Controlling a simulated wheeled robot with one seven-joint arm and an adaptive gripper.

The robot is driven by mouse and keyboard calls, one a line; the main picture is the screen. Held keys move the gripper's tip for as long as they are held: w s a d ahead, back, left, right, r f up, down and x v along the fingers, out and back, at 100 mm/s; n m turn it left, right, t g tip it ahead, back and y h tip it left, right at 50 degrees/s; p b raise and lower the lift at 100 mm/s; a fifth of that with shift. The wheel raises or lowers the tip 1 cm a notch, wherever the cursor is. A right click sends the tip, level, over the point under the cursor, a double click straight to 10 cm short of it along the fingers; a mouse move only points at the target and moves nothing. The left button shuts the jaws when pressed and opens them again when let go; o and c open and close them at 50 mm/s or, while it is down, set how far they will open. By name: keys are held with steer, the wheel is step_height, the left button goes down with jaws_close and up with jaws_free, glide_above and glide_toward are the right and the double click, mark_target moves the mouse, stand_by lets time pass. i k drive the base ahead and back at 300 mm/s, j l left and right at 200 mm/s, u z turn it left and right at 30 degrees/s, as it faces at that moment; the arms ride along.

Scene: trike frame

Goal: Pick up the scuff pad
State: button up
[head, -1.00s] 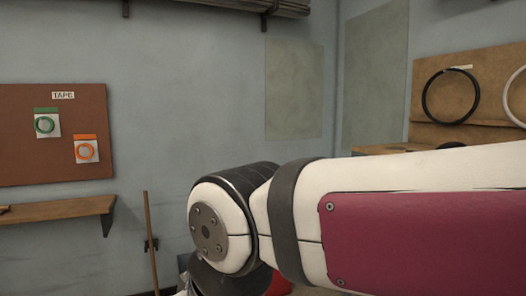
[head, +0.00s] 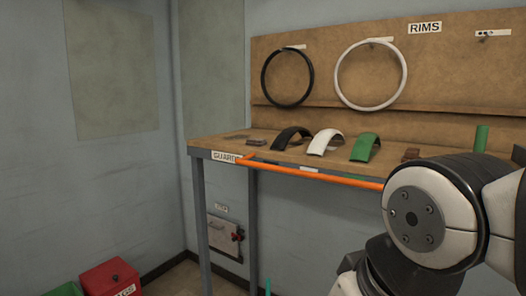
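I cannot pick out the scuff pad for certain. On the bench (head: 215,145) in the head view, a small brown block (head: 411,154) lies right of the green guard, close to my arm. A flat greyish piece (head: 237,138) lies at the bench's left end, with a small dark piece (head: 256,142) beside it. Any of these may be the pad; they are too small to tell. My arm fills the lower right and hides part of the bench. My gripper is out of view.
Black (head: 292,137), white (head: 325,141) and green (head: 365,147) arched guards stand on the bench. An orange bar (head: 310,173) runs along its front edge. Two rims hang on the backboard (head: 430,75). A red bin (head: 110,279) stands on the floor at lower left.

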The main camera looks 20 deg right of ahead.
mark_target(410, 153)
steer(key=z, duration=1.05)
